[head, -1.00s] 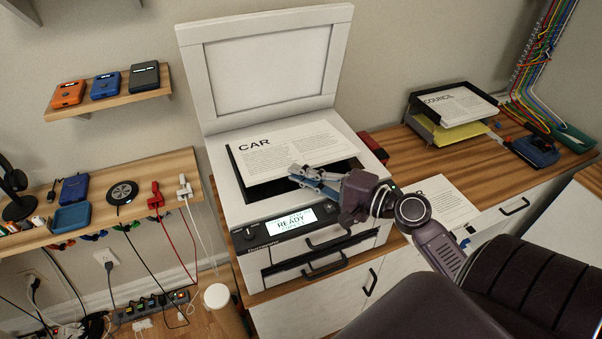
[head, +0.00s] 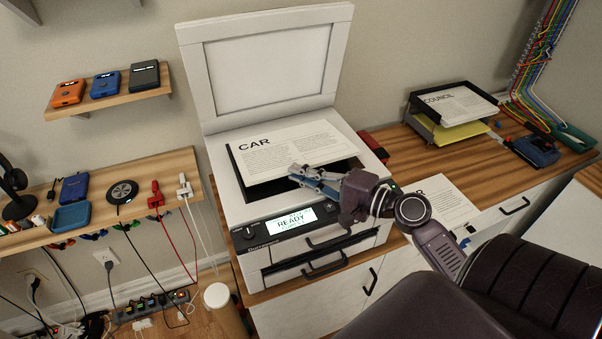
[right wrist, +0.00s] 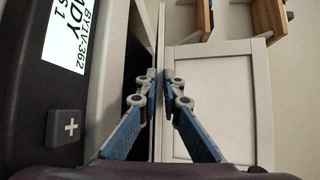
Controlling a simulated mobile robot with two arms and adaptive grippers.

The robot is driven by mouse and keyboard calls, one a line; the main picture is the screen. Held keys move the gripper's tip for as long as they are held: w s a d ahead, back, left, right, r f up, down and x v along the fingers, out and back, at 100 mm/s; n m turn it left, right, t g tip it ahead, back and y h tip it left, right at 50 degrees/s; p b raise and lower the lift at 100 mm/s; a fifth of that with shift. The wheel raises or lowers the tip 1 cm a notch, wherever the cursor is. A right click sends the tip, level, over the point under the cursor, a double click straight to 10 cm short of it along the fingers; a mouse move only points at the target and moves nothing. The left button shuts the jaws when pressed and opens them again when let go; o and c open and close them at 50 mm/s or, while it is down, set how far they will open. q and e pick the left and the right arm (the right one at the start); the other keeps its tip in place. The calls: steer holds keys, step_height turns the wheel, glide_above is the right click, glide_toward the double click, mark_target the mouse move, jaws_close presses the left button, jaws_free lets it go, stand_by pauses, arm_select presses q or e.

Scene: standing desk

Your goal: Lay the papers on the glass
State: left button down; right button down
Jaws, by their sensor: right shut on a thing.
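The white scanner (head: 225,165) stands with its lid (head: 265,70) raised. A printed sheet headed CAR (head: 290,150) lies over its dark glass (head: 346,164), covering most of it; a dark strip shows along the right and front. My right gripper (head: 303,172) is shut on the sheet's front edge. In the right wrist view the fingertips (right wrist: 160,74) meet at the sheet (right wrist: 161,35), which shows nearly edge-on. I cannot tell whether the sheet touches the glass all over. Another printed sheet (head: 447,198) lies on the wooden desktop, partly behind my right arm. My left gripper is out of view.
The scanner's display (head: 291,221) reads READY. A paper tray (head: 436,128) holding a COUNCIL sheet and yellow paper stands at the right. Left of the scanner is a wooden shelf (head: 120,185) with cables and gadgets.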

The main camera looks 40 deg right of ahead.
steer(key=shift+r, duration=0.1)
steer(key=c, duration=2)
jaws_free()
steer(key=shift+s, duration=0.1)
steer(key=v, duration=1.1)
steer(key=shift+s+d, duration=0.25)
steer(key=shift+s, duration=0.1)
